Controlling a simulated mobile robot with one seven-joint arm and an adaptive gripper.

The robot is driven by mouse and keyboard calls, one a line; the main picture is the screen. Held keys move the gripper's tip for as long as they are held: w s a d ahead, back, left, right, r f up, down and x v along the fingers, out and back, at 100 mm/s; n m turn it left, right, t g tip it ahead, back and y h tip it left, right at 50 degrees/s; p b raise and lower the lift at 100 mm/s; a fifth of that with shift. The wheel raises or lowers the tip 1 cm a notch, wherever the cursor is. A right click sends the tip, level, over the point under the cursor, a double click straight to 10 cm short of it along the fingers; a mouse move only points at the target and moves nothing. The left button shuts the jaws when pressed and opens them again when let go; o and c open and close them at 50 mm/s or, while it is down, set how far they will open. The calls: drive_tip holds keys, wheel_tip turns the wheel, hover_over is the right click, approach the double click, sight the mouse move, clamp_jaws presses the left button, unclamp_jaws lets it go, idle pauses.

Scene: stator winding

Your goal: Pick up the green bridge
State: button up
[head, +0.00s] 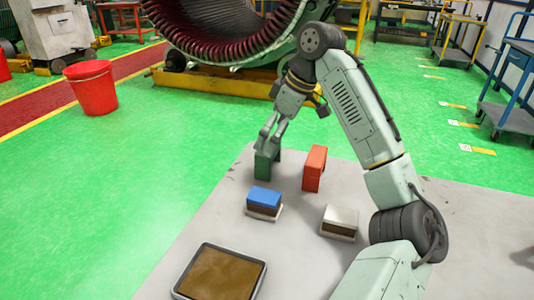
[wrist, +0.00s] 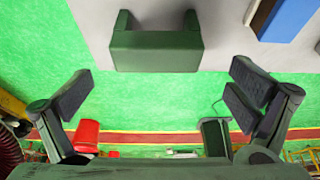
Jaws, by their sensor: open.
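The green bridge (head: 264,164) stands near the far corner of the grey table in the head view. In the wrist view the bridge (wrist: 157,52) shows its top and two legs, centred left to right between the fingers and beyond their tips. My gripper (head: 273,134) is at the bridge's upper edge in the head view, pointing down. In the wrist view its fingers (wrist: 161,94) are spread wide and nothing is between them. Whether a finger touches the bridge cannot be told.
A blue-topped block (head: 264,198) and a white-topped block (head: 340,220) sit nearer. A tray with a brown surface (head: 178,291) lies at the front. The grey table (head: 215,218) is bare between them.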

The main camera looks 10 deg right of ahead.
sight(262, 166)
drive_tip(key=p+x, duration=0.1)
drive_tip(key=x, duration=0.6)
drive_tip(key=shift+w+d+f, duration=0.1)
drive_tip(key=shift+w+f, duration=0.05)
drive_tip(key=shift+f, duration=0.25)
drive_tip(key=c, duration=1.3)
drive_tip(key=shift+r, duration=0.1)
